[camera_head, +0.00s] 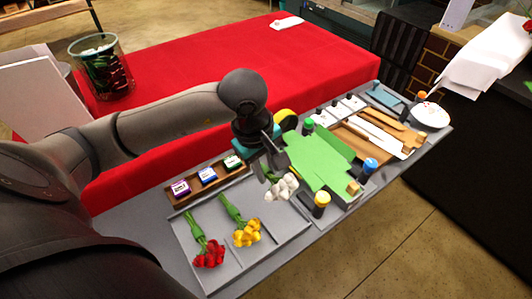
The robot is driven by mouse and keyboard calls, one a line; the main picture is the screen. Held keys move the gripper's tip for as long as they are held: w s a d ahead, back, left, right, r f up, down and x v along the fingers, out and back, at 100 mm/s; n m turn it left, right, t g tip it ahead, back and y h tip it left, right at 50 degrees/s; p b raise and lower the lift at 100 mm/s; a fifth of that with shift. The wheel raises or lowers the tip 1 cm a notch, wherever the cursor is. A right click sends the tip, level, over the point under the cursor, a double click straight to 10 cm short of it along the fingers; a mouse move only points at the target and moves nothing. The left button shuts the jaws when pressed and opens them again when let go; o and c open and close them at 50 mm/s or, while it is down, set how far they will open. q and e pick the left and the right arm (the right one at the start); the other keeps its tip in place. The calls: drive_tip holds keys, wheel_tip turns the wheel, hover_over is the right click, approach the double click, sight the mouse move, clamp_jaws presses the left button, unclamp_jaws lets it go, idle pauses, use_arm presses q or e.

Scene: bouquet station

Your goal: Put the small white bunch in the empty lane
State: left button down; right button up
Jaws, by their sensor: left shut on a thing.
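My left gripper (268,162) points down and is shut on the small white bunch (282,188), gripping it near its stems. The white heads hang toward the front right, over the right part of the grey tray (187,250). I cannot tell whether the bunch touches the tray. The red bunch (209,254) lies in the left lane, and the yellow bunch (246,233) lies in the middle lane. The right lane (280,222) has bare floor showing below the white heads. My right gripper is not in view.
A wooden box with small labelled blocks (207,176) sits behind the tray. A blue-topped bottle (368,169) is farther right. A red-covered table (220,65) lies behind.

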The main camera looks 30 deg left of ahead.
use_arm(q)
drive_tip(key=shift+d+f+b, duration=0.15)
drive_tip(key=shift+f+b, duration=0.2)
drive_tip(key=shift+f, duration=0.55)
wheel_tip(320, 180, down, 3)
drive_tip(key=shift+f+b, duration=0.15)
drive_tip(key=shift+b, duration=1.1)
wheel_tip(320, 180, down, 2)
drive_tip(key=shift+f+b, duration=0.15)
drive_tip(key=shift+b, duration=1.1)
drive_tip(key=shift+f+b, duration=0.4)
drive_tip(key=shift+b, duration=0.05)
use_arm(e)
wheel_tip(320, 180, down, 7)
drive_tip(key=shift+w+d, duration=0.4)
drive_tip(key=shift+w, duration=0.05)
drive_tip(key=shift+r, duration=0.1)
use_arm(q)
drive_tip(key=shift+f+b, duration=0.15)
drive_tip(key=shift+b, duration=0.2)
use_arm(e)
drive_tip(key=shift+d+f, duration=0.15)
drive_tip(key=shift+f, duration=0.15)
use_arm(q)
drive_tip(key=shift+f+b, duration=0.2)
drive_tip(key=shift+b, duration=0.25)
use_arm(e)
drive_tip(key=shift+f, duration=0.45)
